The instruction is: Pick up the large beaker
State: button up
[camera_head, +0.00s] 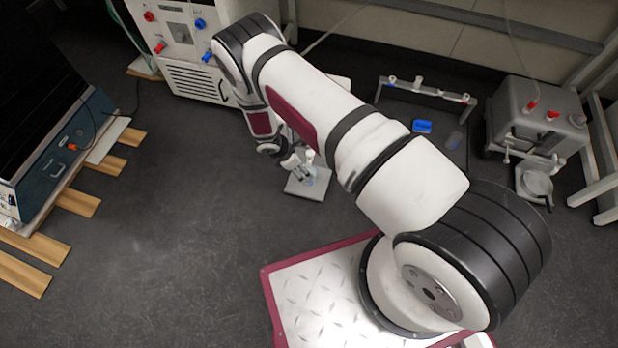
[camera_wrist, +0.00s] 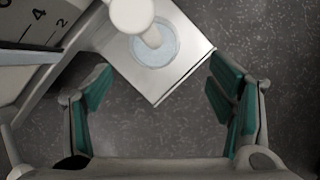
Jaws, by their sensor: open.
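My gripper (camera_wrist: 160,84) is open in the wrist view, its green-padded fingers wide apart with nothing between the tips. Just beyond them is a square metallic plate (camera_wrist: 184,62). On it is a round, pale blue vessel-like thing (camera_wrist: 167,55), with a white rod and knob (camera_wrist: 132,14) over it; I cannot tell for sure whether this is the large beaker. In the head view the plate (camera_head: 303,190) lies below the end of my arm, with small pale upright items on it. My gripper's fingers are not clear there.
A grey surface with marks "4" and "2" (camera_wrist: 40,25) stands close at upper left in the wrist view. A white device (camera_head: 190,50), a low rack (camera_head: 425,91), a blue item (camera_head: 422,126) and a grey machine (camera_head: 540,115) stand around. Wooden slats (camera_head: 78,202) lie left.

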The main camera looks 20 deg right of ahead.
jog(key=shift+w+b+x, duration=0.2)
jog(key=shift+b+x, duration=1)
jog(key=shift+x, duration=1.25)
jog(key=shift+w+b+x, duration=0.15)
jog(key=shift+b+x, duration=1)
jog(key=shift+x, duration=1.25)
jog(key=shift+c, duration=0.3)
jog(key=shift+r, duration=0.1)
jog(key=c, duration=1.5)
